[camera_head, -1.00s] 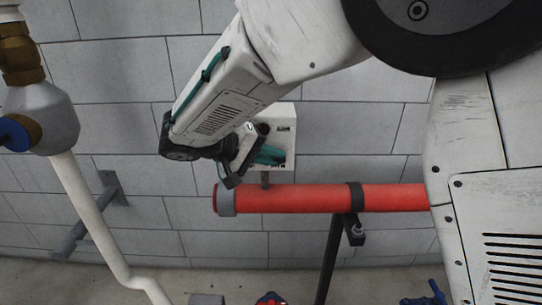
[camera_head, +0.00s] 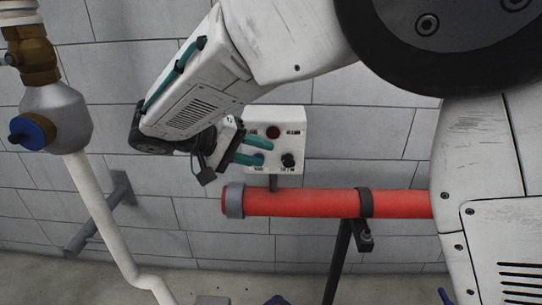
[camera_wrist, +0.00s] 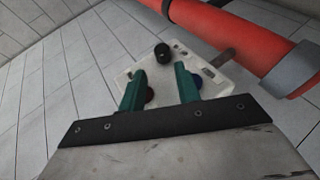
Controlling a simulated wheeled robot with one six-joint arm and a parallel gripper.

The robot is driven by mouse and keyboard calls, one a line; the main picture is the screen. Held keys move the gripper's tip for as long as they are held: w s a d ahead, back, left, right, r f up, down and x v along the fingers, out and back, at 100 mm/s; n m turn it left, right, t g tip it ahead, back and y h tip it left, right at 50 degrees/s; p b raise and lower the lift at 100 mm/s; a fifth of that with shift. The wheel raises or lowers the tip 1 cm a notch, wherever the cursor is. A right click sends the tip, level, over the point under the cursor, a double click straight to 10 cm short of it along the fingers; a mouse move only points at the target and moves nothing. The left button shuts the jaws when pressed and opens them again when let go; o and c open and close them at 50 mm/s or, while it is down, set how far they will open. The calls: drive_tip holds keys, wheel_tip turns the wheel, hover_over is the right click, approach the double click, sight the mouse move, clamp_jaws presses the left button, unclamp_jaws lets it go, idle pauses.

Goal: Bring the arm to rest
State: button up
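My gripper (camera_head: 254,150) has two teal fingers that stand apart, with nothing between them. The box carries a dark red lamp or button (camera_head: 273,132), a black knob (camera_head: 289,160) and a blue button partly behind the lower finger. In the wrist view the gripper (camera_wrist: 160,68) points at the box (camera_wrist: 190,50). The black knob (camera_wrist: 162,52) lies beyond the fingertips. I cannot tell whether a finger touches the box.
A red horizontal pipe (camera_head: 310,203) runs below the box on a black support (camera_head: 339,260). A white pipe (camera_head: 100,215) with a blue-capped valve (camera_head: 35,132) stands at the left. A grey bracket (camera_head: 95,220) juts from the block wall.

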drive_tip(key=shift+s+a+r, duration=0.2)
drive_tip(key=shift+a+r, duration=0.05)
drive_tip(key=shift+a, duration=0.1)
drive_tip(key=s+d+m+g+y, duration=0.1)
drive_tip(key=s+d+y, duration=0.4)
drive_tip(key=s+d, duration=0.7)
drive_tip(key=s+d+f+m+g+y, duration=0.1)
drive_tip(key=s+d+y, duration=0.5)
drive_tip(key=s+d, duration=0.7)
drive_tip(key=d+g, duration=0.1)
drive_tip(key=d, duration=0.4)
drive_tip(key=shift+d+f+g+y, duration=0.25)
drive_tip(key=shift+d+g+y, duration=0.05)
drive_tip(key=shift+d, duration=0.1)
